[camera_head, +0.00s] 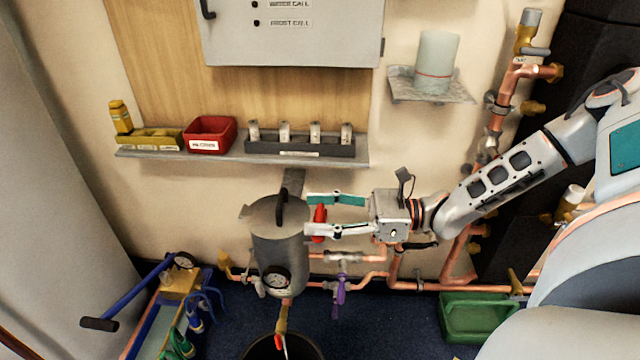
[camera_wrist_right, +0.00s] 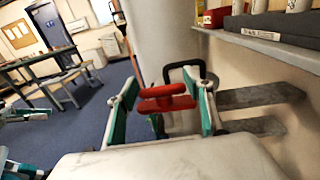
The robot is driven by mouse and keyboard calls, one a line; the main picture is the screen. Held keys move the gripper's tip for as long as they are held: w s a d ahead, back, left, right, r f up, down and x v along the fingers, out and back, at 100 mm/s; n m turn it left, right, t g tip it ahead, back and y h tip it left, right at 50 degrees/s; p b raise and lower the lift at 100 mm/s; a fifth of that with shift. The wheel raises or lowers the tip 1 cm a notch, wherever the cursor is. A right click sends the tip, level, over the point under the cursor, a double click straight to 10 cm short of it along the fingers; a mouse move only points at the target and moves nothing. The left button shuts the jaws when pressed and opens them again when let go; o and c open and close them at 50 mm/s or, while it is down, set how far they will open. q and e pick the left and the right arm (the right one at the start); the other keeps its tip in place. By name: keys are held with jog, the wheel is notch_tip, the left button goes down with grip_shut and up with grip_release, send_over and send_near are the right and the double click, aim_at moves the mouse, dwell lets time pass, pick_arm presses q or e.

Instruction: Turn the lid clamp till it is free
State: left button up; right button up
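A grey cylindrical pot (camera_head: 279,248) with a lid and a black lid handle (camera_head: 281,206) stands against the wall, a dial gauge on its front. The red lid clamp (camera_head: 319,222) is on the pot's right side; its bar also shows in the wrist view (camera_wrist_right: 166,104). My right gripper (camera_head: 318,214) reaches in from the right, its fingers on either side of the clamp. In the wrist view the bar spans the gap and its ends meet the fingers; the contact is partly hidden. My left gripper (camera_wrist_right: 38,140) shows at the wrist view's left edge, fingers apart and empty.
A shelf (camera_head: 240,155) with a red bin (camera_head: 210,134) and a dark rack (camera_head: 300,145) is above the pot. Copper pipes (camera_head: 440,286) run low to the right. A green crate (camera_head: 482,318) lies on the floor.

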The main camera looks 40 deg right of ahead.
jog(key=shift+o, duration=0.3)
jog(key=shift+d, duration=0.15)
jog(key=v, duration=1.1)
jog(key=shift+s+d, duration=0.2)
jog(key=shift+s, duration=0.15)
jog(key=shift+r, duration=0.1)
dwell(0.3)
